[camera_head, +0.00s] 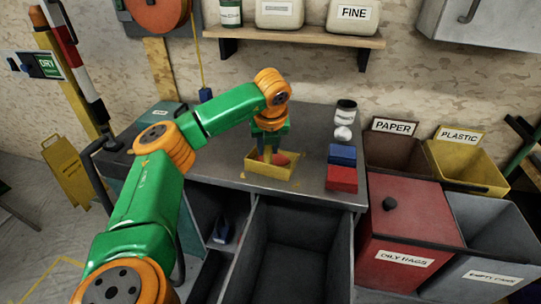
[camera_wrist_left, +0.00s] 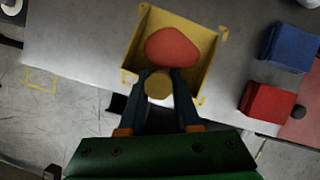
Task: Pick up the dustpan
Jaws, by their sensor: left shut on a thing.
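The yellow dustpan (camera_head: 258,167) is on the grey workbench near its front edge, with a rounded red thing (camera_head: 281,160) in it. In the left wrist view the dustpan (camera_wrist_left: 203,85) is an open yellow tray, and the red thing (camera_wrist_left: 172,46) lies inside it. My left gripper (camera_head: 268,152) reaches down from above at the pan. Its fingers (camera_wrist_left: 160,82) are closed on a round, dull-yellow piece (camera_wrist_left: 158,86) that looks like the dustpan's handle. The join between handle and pan is hidden. I cannot tell whether the pan touches the bench. My right gripper is not in view.
Bins, including a red one (camera_head: 410,220), stand at right. An open grey drawer (camera_head: 295,250) is below the bench front.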

